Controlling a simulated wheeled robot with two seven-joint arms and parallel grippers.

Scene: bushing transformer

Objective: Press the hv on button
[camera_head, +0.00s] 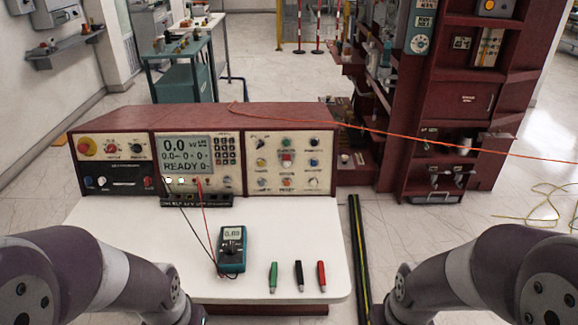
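The red control console (200,117) stands at the back of the white table (110,240). Its right panel (291,162) carries several small knobs and coloured buttons, including a red one (287,159) and an orange one (287,182). The labels are too small to read, so I cannot tell which button is hv on. The display (184,153) shows 0.0 and READY. My two arms enter from the lower left and lower right corners, apart from the console; neither gripper shows.
A teal multimeter (232,249) with red and black leads lies on the table. Green (273,277), black (299,276) and red (321,276) pens or probes lie to its right. An orange cable (400,138) runs from the console top past a dark red cabinet (463,100).

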